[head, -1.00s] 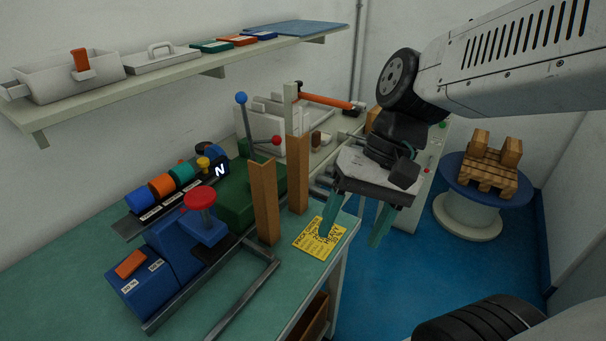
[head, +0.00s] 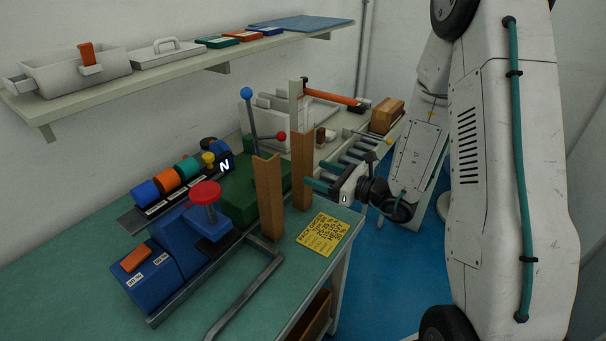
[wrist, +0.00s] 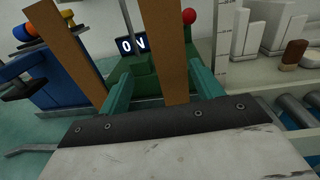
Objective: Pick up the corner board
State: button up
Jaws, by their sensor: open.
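Two brown corner boards stand upright at the bench's right end. The front one (head: 268,198) is at left in the wrist view (wrist: 68,45). The rear one (head: 301,170) is nearer my gripper and shows between the fingers in the wrist view (wrist: 163,50). My gripper (head: 311,184) is open and level, to the right of the rear board, pointing left at it. Its green fingers (wrist: 162,88) line up on either side of that board. I cannot tell whether they touch it. The board's lower end is hidden by my gripper in the wrist view.
A blue clamp unit with a red knob (head: 205,193) and a green block with levers (head: 243,190) stand left of the boards. A yellow label (head: 323,234) lies on the bench's right edge. A roller conveyor (head: 352,158) lies behind. A shelf (head: 190,65) runs above.

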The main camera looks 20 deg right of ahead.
aim_at(300, 162)
jog(key=shift+w+d+f+m+t, duration=0.1)
jog(key=shift+w+d+m+t, duration=0.2)
jog(key=shift+w+d, duration=0.1)
jog(key=shift+w+a+h, duration=0.15)
jog(key=shift+w+h, duration=0.15)
jog(key=x, duration=0.7)
jog(key=c, duration=1.1)
